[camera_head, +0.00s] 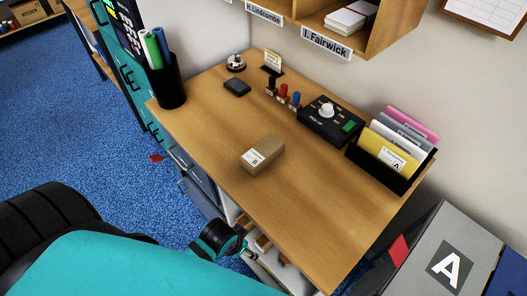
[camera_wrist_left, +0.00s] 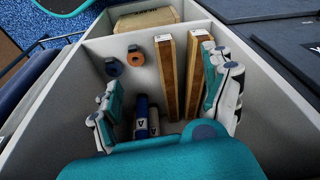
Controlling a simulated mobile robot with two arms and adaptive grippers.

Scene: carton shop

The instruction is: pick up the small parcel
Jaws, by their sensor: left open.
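The small parcel (camera_head: 266,152) is a brown carton with a white label, lying on the wooden desk (camera_head: 225,130) near its front edge in the head view. My left gripper (camera_wrist_left: 166,118) is open and empty in the left wrist view, its two fingers spread above a white divided drawer (camera_wrist_left: 75,82). In the head view my left wrist is beside the desk's front edge, lower than the parcel and apart from it. The parcel on the desk does not show in the wrist view. My right gripper is not in view.
On the desk are a pen cup (camera_head: 168,84), a control box (camera_head: 330,122) and a file holder (camera_head: 375,168). Desk surface around the parcel is clear.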

